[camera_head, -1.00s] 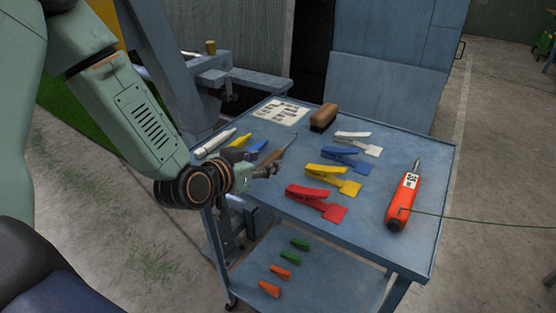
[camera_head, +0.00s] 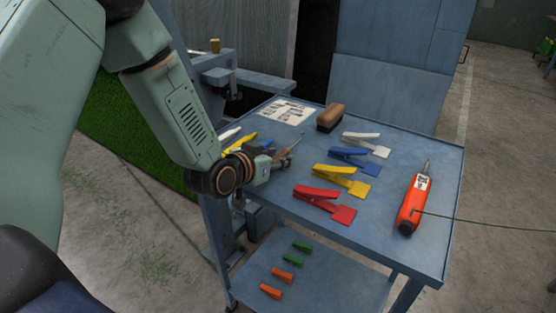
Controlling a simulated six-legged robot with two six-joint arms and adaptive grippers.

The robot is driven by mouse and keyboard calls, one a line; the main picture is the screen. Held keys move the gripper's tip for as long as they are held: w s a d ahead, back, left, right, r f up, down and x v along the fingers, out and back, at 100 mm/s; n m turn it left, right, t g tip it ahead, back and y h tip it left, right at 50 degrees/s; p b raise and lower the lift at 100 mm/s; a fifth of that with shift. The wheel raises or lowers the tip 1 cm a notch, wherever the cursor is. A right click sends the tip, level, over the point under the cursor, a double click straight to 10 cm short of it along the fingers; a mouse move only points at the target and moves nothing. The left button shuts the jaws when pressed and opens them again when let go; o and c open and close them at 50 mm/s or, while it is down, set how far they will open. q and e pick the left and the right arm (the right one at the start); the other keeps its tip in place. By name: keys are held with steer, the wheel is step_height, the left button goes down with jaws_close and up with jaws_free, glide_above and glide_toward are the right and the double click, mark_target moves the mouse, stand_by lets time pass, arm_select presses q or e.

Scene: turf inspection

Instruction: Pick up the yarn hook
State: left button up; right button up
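The yarn hook (camera_head: 293,145) has a brown handle and a thin metal tip pointing to the back right. It is at the left part of the blue table top. My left gripper (camera_head: 282,159) is at its handle and covers part of it. The fingers are small and overlap the handle, so I cannot tell whether they are open or shut, or whether they touch it. My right gripper is not in view.
The blue cart (camera_head: 400,255) also holds a brush (camera_head: 331,117), a printed sheet (camera_head: 287,110), white, blue, yellow and red (camera_head: 325,205) clip-like tools, and an orange tool (camera_head: 410,207) with a green cord. White and yellow (camera_head: 238,142) tools lie beside my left wrist. Small pegs lie on the lower shelf.

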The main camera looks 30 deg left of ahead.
arm_select(q)
steer(key=shift+d+r, duration=0.1)
steer(key=shift+d, duration=0.05)
steer(key=shift+c, duration=0.6)
steer(key=shift+a+f, duration=0.2)
steer(key=shift+a, duration=0.25)
steer(key=c, duration=0.5)
jaws_close()
steer(key=shift+d+r, duration=0.1)
steer(key=shift+d, duration=0.2)
steer(key=shift+a+r, duration=0.2)
steer(key=shift+r, duration=0.2)
step_height(320, 180, up, 9)
steer(key=p, duration=0.2)
steer(key=shift+d+f+p, duration=0.1)
steer(key=shift+f+p, duration=0.05)
steer(key=shift+p, duration=0.15)
step_height(320, 180, down, 5)
steer(key=shift+w+r+b, duration=0.15)
steer(key=shift+r+b, duration=0.05)
steer(key=shift+b, duration=0.2)
steer(key=shift+f, duration=0.6)
step_height(320, 180, down, 3)
steer(key=shift+d+r+b, duration=0.1)
steer(key=shift+b, duration=0.4)
steer(key=shift+f, duration=0.3)
steer(key=shift+w, duration=0.1)
